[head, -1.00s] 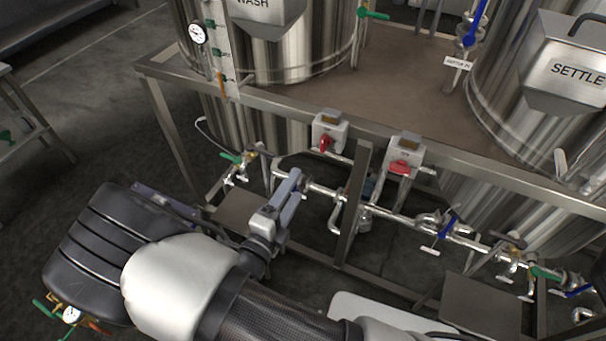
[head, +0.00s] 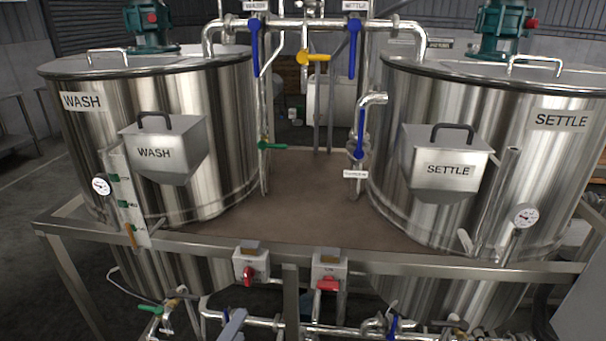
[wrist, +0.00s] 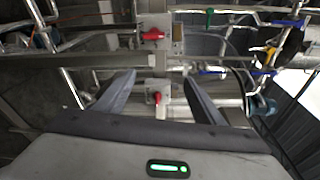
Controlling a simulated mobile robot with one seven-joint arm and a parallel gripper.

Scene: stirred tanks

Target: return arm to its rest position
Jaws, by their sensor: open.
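My gripper (wrist: 159,77) is open, with its two grey fingers spread apart in the wrist view. Nothing is between the fingers; a red-handled switch box (wrist: 157,95) shows in the gap behind them. In the head view only a grey finger part of my gripper (head: 232,325) shows at the bottom edge, below the left switch box. The rest of my arm is out of that view.
The WASH tank (head: 200,105) stands left and the SETTLE tank (head: 435,105) right on a steel frame (head: 400,262). Two red-handled switch boxes, left (head: 250,265) and right (head: 328,272), sit on its front rail. Pipes with blue-handled valves (head: 254,45) run between the tanks.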

